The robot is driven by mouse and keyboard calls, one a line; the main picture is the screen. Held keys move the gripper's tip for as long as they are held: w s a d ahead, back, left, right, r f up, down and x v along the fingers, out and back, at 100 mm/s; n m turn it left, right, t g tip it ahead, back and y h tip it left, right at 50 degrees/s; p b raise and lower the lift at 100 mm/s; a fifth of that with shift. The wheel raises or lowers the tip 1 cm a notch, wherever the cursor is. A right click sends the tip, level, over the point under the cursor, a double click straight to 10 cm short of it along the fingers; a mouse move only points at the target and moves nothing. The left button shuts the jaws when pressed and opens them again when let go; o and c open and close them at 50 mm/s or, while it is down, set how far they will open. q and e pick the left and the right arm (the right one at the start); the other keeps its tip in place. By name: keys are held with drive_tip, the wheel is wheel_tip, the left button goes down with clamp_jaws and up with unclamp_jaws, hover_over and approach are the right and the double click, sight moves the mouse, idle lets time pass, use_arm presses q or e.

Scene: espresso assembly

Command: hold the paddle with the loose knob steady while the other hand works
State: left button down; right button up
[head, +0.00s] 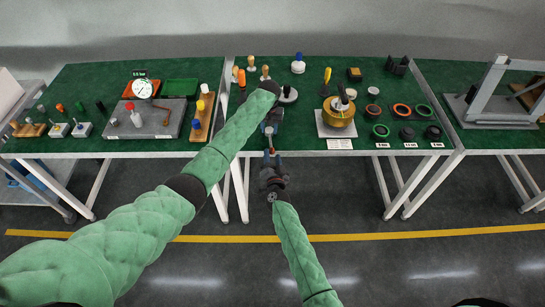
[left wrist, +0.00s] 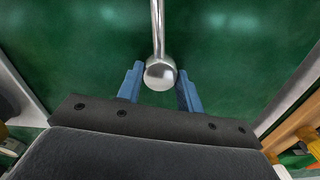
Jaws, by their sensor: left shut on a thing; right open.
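A shiny metal rod with a round ball end (left wrist: 160,74), which looks like the paddle and its knob, shows in the left wrist view. The blue fingers of my left gripper (left wrist: 160,88) are on both sides of the ball, shut on it. In the head view my left gripper (head: 270,124) is over the front edge of the middle table, and the arm hides much of what it holds. My right gripper (head: 272,158) is open just below it, in front of the table edge. A thin dark reddish piece (head: 270,143) shows between the two grippers; I cannot tell what it belongs to.
The green middle table (head: 300,120) carries a brass-coloured pot (head: 339,112) on a white plate, several rings to its right, and small knobbed tools at the back left. A grey board (head: 150,118) lies on the left table. A grey frame (head: 490,85) stands on the right table.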

drive_tip(key=s, duration=0.6)
drive_tip(key=shift+s+d, duration=0.3)
drive_tip(key=shift+s, duration=0.1)
use_arm(q)
drive_tip(key=c, duration=0.8)
unclamp_jaws()
drive_tip(key=shift+c, duration=0.2)
